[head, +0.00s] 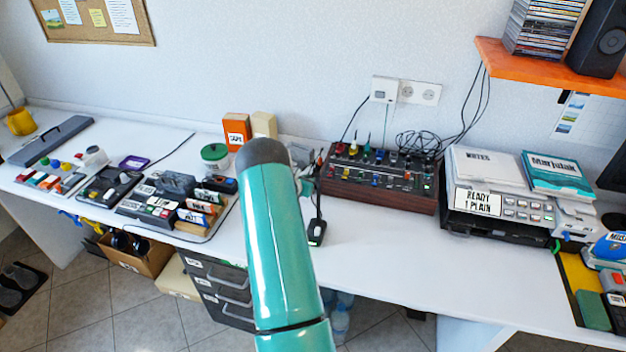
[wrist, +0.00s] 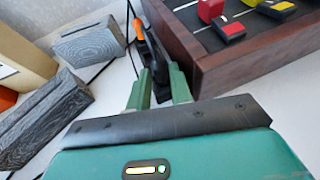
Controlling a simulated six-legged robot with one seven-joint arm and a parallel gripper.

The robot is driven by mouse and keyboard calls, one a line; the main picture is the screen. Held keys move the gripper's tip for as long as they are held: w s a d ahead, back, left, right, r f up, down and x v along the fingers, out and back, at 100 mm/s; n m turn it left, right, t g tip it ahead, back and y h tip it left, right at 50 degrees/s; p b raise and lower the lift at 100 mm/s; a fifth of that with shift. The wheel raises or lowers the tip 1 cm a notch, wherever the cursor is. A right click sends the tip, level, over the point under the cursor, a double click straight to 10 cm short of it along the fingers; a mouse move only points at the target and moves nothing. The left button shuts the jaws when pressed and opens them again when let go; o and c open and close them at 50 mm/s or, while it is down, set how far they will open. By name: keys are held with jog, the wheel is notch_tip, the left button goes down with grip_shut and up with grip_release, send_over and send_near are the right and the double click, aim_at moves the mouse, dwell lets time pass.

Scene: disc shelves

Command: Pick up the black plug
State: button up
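My gripper (wrist: 159,80) has its two green fingers apart in the wrist view, just left of a wooden-sided console. A narrow black item with orange parts (wrist: 151,52) shows between and beyond the fingertips; I cannot tell whether it is the black plug or whether the fingers touch it.
The mixing console (head: 380,180) with its wooden side (wrist: 235,65) stands close on the right. Grey textured blocks (wrist: 40,120) lie left of the fingers. A white wall socket (head: 420,92) is behind. The front table area (head: 400,260) right of my arm is mostly clear.

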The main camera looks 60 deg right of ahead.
jog(key=shift+d, duration=0.1)
grip_shut()
